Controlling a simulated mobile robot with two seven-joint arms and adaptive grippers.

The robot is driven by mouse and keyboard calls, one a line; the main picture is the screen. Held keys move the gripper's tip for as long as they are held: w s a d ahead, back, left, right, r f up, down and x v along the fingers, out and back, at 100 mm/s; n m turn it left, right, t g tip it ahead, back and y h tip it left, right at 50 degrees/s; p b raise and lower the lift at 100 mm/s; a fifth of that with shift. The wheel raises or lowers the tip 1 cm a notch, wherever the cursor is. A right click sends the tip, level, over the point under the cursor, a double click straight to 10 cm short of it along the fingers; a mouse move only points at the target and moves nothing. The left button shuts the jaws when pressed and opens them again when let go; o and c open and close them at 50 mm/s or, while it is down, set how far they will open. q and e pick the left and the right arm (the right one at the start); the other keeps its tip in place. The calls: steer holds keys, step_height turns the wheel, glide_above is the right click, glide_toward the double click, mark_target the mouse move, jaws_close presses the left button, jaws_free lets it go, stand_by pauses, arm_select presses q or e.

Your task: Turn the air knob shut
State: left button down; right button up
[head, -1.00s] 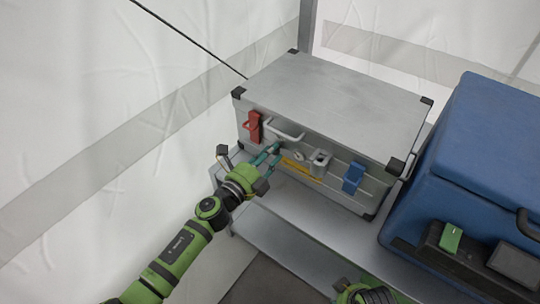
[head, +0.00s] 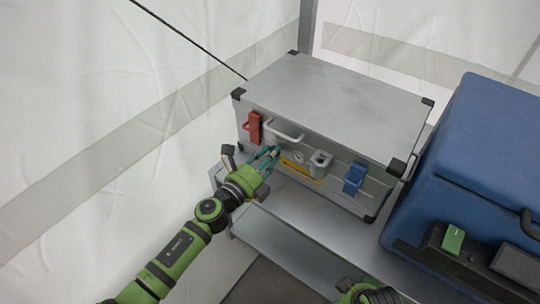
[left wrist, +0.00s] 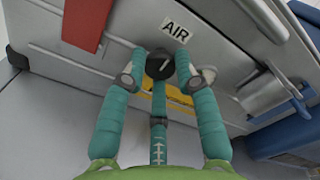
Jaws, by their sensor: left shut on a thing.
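The air knob (left wrist: 160,64) is a small round black knob with a pale pointer line, on the front of the silver case (head: 335,95). A white label reading AIR (left wrist: 176,30) sits just above it in the left wrist view. The pointer line slants up to the right there. My left gripper (head: 274,153) has teal fingers shut on the knob, one fingertip on each side. The fingers hide the knob in the head view. A green and grey part of my right arm shows at the bottom edge; its fingers are not visible.
A red latch (head: 253,127) and a grey handle (head: 285,133) are near the knob. A yellow strip (head: 302,170), a grey fitting (head: 320,162) and a blue latch (head: 354,179) lie to the right. A blue box (head: 470,150) stands beside the case. The metal shelf in front is clear.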

arm_select(q)
steer(key=shift+w+a, duration=0.15)
steer(key=shift+a, duration=0.05)
steer(key=c, duration=0.9)
jaws_free()
steer(key=shift+c, duration=0.2)
steer(key=v, duration=1.2)
